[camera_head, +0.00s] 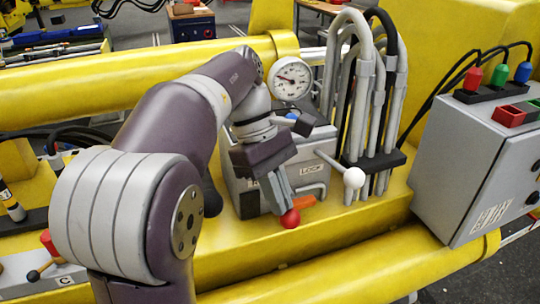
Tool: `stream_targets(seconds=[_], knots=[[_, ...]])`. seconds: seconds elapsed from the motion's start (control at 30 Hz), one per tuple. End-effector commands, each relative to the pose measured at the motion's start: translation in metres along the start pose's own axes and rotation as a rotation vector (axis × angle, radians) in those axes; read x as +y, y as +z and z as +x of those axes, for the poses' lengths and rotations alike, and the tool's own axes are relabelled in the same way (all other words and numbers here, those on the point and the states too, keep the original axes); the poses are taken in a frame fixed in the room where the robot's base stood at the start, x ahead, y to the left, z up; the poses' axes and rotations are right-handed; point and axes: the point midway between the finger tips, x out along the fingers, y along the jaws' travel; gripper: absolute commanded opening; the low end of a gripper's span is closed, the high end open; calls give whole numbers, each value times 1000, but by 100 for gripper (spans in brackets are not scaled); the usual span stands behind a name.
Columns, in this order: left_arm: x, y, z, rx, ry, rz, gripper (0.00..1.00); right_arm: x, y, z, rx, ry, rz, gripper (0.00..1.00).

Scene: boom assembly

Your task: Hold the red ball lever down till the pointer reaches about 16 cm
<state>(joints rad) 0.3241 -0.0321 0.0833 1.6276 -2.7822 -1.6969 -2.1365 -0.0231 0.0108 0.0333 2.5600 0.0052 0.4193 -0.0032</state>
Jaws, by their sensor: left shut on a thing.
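The red ball lever shows as a red ball (290,219) at the front of a grey valve box (312,172), low in the middle of the view. My left gripper (283,203) reaches down from the upper left and is shut on the lever, with the ball showing just below its fingertips. The lever's rod is hidden by the gripper. A round white dial gauge (292,78) with a dark pointer stands above and behind the box. Its numbers are too small to read. My right gripper is not in view.
A white ball lever (354,178) sticks out to the right of the valve box. Grey and black hoses (370,100) rise behind it. A grey control box (490,160) stands at the right. Yellow boom beams (130,90) run across the scene.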

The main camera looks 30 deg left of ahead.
Motion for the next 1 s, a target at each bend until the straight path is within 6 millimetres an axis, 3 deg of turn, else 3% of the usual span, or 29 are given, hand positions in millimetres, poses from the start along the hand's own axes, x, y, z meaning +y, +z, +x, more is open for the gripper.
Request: stream_targets(seconds=[0.13, 0.37, 0.4, 0.53, 0.7, 1.0], knots=[[0, -3, -15, -4, -7, -4, 0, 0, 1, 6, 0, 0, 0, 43], [-1, -5, -75, 0, 4, -2, 0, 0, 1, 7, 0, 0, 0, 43], [-1, -1, -93, -2, 2, -3, 0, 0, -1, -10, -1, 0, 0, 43], [-2, -1, -117, -2, 4, -1, 0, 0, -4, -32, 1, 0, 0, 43], [-2, -3, -128, -1, 6, 1, 0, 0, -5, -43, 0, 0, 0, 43], [-2, -5, -127, 0, 7, 1, 0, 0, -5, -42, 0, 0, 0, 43]])
